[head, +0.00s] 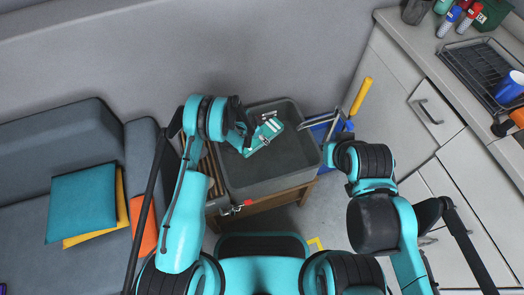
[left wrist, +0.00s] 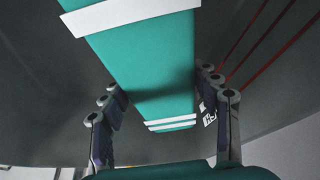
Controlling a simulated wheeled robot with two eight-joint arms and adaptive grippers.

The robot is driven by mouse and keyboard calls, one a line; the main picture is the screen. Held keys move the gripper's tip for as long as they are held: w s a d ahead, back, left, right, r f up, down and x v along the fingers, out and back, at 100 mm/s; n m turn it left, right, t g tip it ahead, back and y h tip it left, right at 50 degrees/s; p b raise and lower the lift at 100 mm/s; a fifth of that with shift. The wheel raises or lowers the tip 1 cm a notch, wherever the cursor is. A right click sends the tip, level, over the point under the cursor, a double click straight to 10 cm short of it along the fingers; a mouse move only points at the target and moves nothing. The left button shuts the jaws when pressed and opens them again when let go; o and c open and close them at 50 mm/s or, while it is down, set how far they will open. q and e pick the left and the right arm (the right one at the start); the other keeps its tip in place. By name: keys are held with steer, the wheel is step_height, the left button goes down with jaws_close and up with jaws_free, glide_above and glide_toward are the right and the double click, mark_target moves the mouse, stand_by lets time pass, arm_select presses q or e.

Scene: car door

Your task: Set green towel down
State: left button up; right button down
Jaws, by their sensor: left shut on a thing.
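The green towel (head: 264,134), teal with white stripes, is inside the large grey bin's outline in the head view. My left gripper (head: 256,139) is shut on it. In the left wrist view the towel (left wrist: 148,70) runs as a long flat band between the two fingers of my left gripper (left wrist: 165,120), with the dark bin interior behind it. Whether the towel touches the bin floor cannot be told. My right gripper (head: 322,124) is empty, its fingers spread, at the right rim of the bin.
The grey bin (head: 309,168) stands on a wooden stand (head: 285,195). A blue bucket (head: 325,128) with a yellow-handled tool (head: 361,95) is beside it. A sofa (head: 55,145) with cushions is at left. A counter (head: 445,55) with bottles, a rack and cups is at right.

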arm_select(q)
step_height(320, 180, down, 7)
steer(key=shift+r+b, duration=0.1)
steer(key=shift+b, duration=1.05)
steer(key=shift+r, duration=0.1)
steer(key=o, duration=1.3)
steer(key=shift+f, duration=0.2)
steer(key=shift+c, duration=0.2)
